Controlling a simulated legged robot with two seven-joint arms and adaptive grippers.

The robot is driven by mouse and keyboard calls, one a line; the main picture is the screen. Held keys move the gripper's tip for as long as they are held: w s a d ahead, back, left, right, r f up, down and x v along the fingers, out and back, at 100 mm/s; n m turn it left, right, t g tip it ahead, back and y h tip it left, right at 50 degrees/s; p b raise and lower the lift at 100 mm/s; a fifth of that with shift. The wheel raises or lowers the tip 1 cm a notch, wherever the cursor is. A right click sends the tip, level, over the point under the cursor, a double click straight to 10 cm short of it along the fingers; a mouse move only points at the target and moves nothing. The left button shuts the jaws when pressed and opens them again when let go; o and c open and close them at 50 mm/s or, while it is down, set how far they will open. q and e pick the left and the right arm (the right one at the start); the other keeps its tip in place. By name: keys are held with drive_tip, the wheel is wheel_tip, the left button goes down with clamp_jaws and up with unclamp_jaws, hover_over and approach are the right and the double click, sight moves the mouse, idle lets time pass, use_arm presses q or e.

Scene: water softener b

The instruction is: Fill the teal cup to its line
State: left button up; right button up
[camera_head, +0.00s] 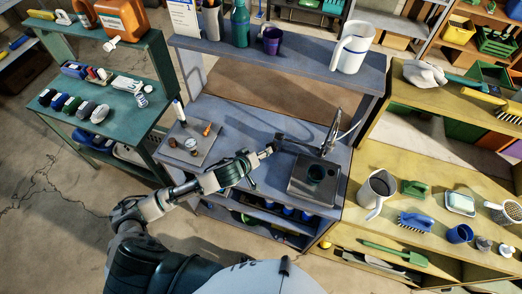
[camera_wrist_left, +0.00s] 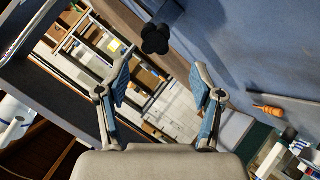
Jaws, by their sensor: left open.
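My left gripper (camera_head: 271,147) is over the bench, left of the basin and apart from the cup. In the left wrist view its two fingers (camera_wrist_left: 160,82) are open with nothing between them. A black lobed knob (camera_wrist_left: 155,38) shows just beyond the fingertips there, not held. My right gripper is not in view.
A tray (camera_head: 190,142) with small parts and an orange-handled tool lies left of my arm. The upper shelf holds a white pitcher (camera_head: 352,47), a purple cup (camera_head: 272,40) and a green bottle (camera_head: 240,24). A metal jug (camera_head: 376,190) stands on the yellow bench at right.

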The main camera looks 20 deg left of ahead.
sight(273, 148)
use_arm(q)
drive_tip(key=w+d+f+b, duration=0.1)
drive_tip(key=w+d+b, duration=0.1)
drive_tip(key=w+d+f+b, duration=0.2)
drive_tip(key=shift+w+a+f+b, duration=0.4)
drive_tip(key=shift+w+a+b, duration=0.05)
drive_tip(key=shift+a+b, duration=0.2)
drive_tip(key=shift+w+a+f+b, duration=0.4)
drive_tip(key=shift+a+b, duration=0.1)
drive_tip(key=shift+a, duration=0.1)
drive_tip(key=shift+w+a, duration=0.15)
drive_tip(key=shift+a, duration=0.3)
drive_tip(key=shift+c, duration=0.8)
drive_tip(key=shift+d, duration=0.2)
drive_tip(key=shift+c, duration=0.3)
drive_tip(key=shift+d+r, duration=0.25)
drive_tip(key=shift+d, duration=1)
drive_tip(key=c, duration=0.5)
drive_tip(key=shift+a+r, duration=0.1)
drive_tip(key=shift+a, duration=0.25)
drive_tip(key=shift+w+a, duration=0.15)
drive_tip(key=shift+a, duration=0.25)
drive_tip(key=shift+d, duration=0.3)
drive_tip(key=shift+a, duration=0.1)
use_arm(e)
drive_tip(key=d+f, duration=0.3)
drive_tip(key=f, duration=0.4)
